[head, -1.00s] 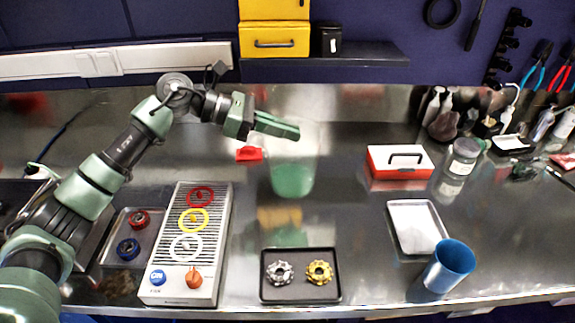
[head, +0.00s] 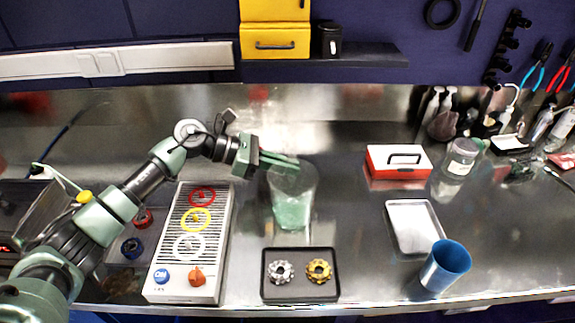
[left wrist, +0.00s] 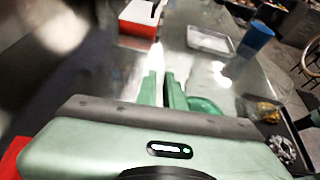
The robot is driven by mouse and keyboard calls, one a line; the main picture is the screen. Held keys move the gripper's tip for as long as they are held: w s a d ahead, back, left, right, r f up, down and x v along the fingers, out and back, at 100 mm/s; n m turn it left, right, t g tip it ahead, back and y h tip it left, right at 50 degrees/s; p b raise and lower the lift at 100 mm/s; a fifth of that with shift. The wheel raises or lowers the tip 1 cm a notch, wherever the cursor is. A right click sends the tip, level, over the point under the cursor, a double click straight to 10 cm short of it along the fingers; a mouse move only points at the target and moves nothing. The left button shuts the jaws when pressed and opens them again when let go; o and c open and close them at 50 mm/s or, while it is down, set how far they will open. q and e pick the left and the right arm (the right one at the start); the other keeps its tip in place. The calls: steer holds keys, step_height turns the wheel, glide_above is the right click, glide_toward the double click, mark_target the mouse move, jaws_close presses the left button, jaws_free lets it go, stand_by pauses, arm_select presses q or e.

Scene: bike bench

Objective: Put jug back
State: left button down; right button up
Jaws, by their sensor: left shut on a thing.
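A clear jug (head: 292,205) with green liquid in its lower part is in the middle of the bench in the head view, behind the black tray. My left gripper (head: 282,162) is shut on the jug at its upper rim. In the left wrist view the jug's green content (left wrist: 205,105) shows beside the closed fingers (left wrist: 164,88). The jug looks about upright. I cannot tell whether its bottom touches the bench. My right gripper is not in view.
A black tray (head: 300,294) with a silver and a gold cog lies in front. A striped panel (head: 215,245) with coloured rings is at left. A red box (head: 385,172), a white tray (head: 398,212) and a blue cup (head: 446,265) are at right. The bench between is clear.

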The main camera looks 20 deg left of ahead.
arm_select(q)
steer(key=shift+f, duration=0.1)
steer(key=c, duration=1.5)
jaws_free()
steer(key=shift+c, duration=0.2)
steer(key=shift+a, duration=0.15)
steer(key=b+v, duration=0.3)
steer(key=v, duration=0.9)
